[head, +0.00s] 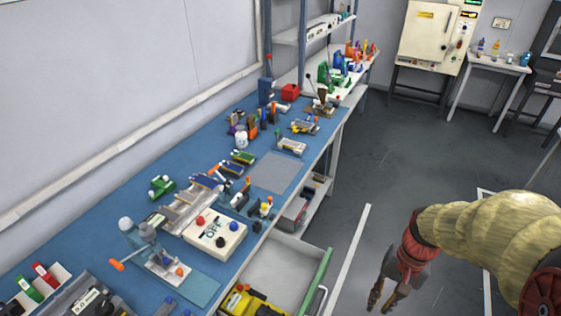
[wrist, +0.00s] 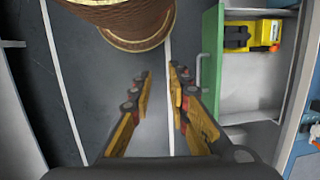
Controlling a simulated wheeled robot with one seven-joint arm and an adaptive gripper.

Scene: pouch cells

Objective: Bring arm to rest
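My gripper (head: 387,295) hangs at the lower right of the head view, pointing down over the grey floor, to the right of the workbench and its pulled-out drawer. In the wrist view my gripper (wrist: 160,88) shows two yellow and dark fingers with a gap between them. The gap holds nothing; only floor and a white line show through it. My arm (head: 490,235) has a tan cover and red joints and reaches in from the right edge.
The blue workbench (head: 85,240) carries several tools and devices. Its open drawer (head: 290,265) has a green front and holds a yellow item (head: 250,303). A cream oven (head: 428,35) stands at the back. Floor (head: 390,150) between bench and oven is clear.

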